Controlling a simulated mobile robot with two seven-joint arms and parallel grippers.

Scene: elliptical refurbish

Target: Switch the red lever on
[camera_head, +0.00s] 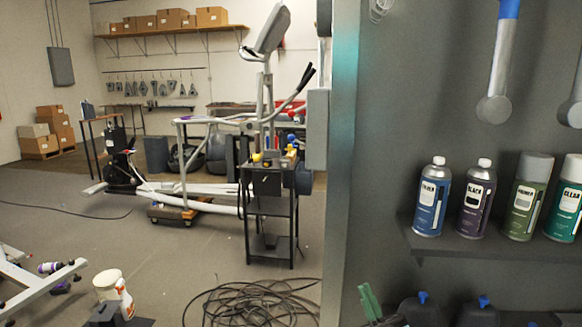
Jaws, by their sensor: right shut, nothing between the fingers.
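I cannot make out a red lever in the head view. A grey box (317,130) is fixed beside the edge of the near grey panel, and its front face is turned away from me. Another grey box (61,66) hangs on the far left wall, with no red lever visible on it. My right gripper (370,301) shows only at the bottom edge, with green tips pointing up, below the spray can shelf. It is shut and empty. My left gripper is not in view.
Spray cans (431,200) stand on the near right shelf (440,243). Left of the panel are coiled cables (255,303), a black cart (270,211), an elliptical machine (190,190) and a spray bottle (124,301). The left middle floor is mostly free.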

